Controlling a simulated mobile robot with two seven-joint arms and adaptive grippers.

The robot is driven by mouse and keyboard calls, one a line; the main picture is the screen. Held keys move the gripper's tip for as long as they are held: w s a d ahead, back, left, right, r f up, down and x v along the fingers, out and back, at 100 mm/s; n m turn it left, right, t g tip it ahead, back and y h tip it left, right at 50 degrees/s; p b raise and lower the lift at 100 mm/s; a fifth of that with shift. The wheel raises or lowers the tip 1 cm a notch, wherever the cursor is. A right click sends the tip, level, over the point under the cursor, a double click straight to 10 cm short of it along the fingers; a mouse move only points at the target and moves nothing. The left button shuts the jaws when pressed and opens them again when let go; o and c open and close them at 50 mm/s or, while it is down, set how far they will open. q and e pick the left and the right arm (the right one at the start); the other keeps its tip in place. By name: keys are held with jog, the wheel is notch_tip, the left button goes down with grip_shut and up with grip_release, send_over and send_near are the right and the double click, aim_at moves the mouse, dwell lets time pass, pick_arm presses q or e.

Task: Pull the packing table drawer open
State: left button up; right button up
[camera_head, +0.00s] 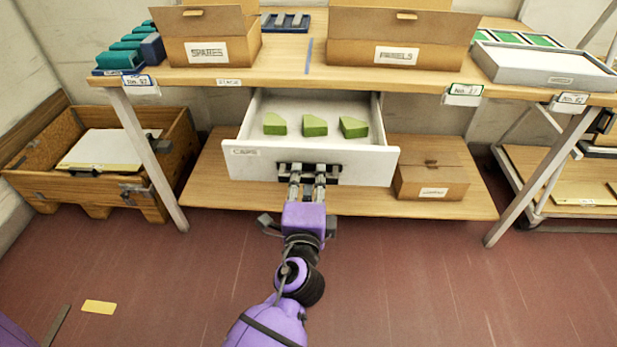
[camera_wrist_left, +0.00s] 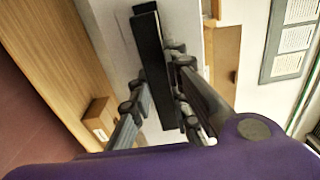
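The packing table drawer (camera_head: 350,160) is a white box that stands pulled out from under the wooden packing table (camera_head: 340,79). Its inside shows, with several green blocks (camera_head: 314,126) on its floor. A black handle (camera_head: 332,174) is on its front panel, and the handle also shows in the left wrist view (camera_wrist_left: 152,60). My left gripper (camera_head: 307,175) is at the handle, with one finger on each side of the bar, and looks shut on it. The finger contact is partly hidden. My right gripper is not in view.
Open cardboard boxes (camera_head: 400,55) stand on the tabletop. A small closed carton (camera_head: 431,184) sits on the lower shelf, right of the drawer. A wooden crate (camera_head: 150,190) stands at the left. Slanted table legs flank the drawer. The red floor in front is mostly clear.

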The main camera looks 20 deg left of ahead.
pick_arm(q)
jog(key=o, duration=0.4)
jog(key=v, duration=1.2)
